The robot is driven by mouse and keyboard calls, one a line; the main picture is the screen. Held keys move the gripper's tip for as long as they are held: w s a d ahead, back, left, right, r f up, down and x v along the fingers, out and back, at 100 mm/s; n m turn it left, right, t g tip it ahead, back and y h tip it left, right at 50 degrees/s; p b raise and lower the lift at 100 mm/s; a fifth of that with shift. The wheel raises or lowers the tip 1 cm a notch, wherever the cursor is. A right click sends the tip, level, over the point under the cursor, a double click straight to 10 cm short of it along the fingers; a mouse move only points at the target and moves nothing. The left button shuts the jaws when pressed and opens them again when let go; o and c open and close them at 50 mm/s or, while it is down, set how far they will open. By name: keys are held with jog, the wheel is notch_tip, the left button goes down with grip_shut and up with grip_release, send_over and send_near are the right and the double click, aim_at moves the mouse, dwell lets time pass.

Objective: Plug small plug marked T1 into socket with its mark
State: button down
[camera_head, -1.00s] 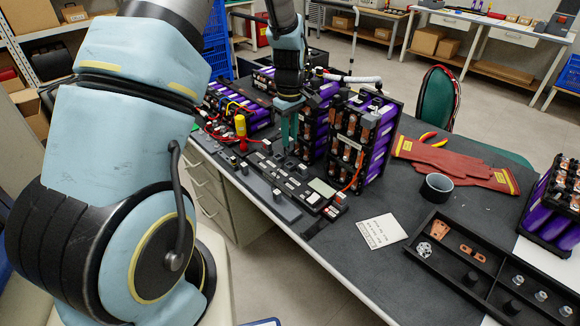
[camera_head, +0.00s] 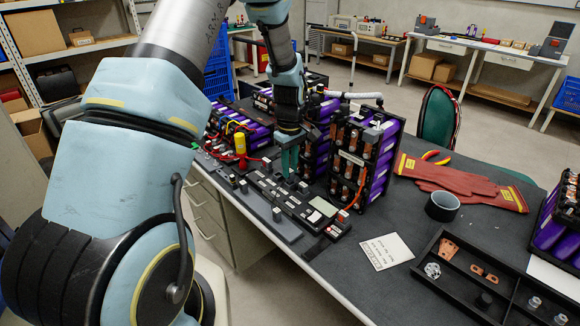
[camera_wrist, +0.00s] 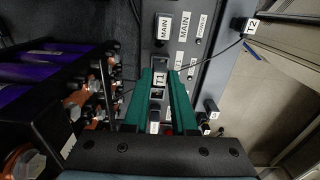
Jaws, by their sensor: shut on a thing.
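My gripper (camera_head: 289,162) reaches down over the dark panel strip (camera_head: 292,203) on the bench, beside the battery modules. In the wrist view its two green fingers (camera_wrist: 162,76) are shut on a small dark plug with a white T1 label (camera_wrist: 158,81). The plug is above or at the strip; I cannot tell whether it touches a socket. The strip carries white labels, two reading MAIN (camera_wrist: 163,27). Another small plug marked T2 (camera_wrist: 250,26), with a thin cable, sits at the right edge of the strip.
Battery modules with purple cells (camera_head: 362,160) stand close on the right of my gripper. Red gloves (camera_head: 460,182), a black tape roll (camera_head: 443,206), a white card (camera_head: 386,252) and a parts tray (camera_head: 441,236) lie to the right.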

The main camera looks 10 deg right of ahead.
jog(key=shift+f+b, duration=0.3)
jog(key=shift+f, duration=0.4)
jog(key=shift+f, duration=0.25)
jog(key=c, duration=0.6)
grip_release()
jog(key=shift+c, duration=0.2)
jog(key=shift+r+p, duration=2)
jog(key=shift+r, duration=1.05)
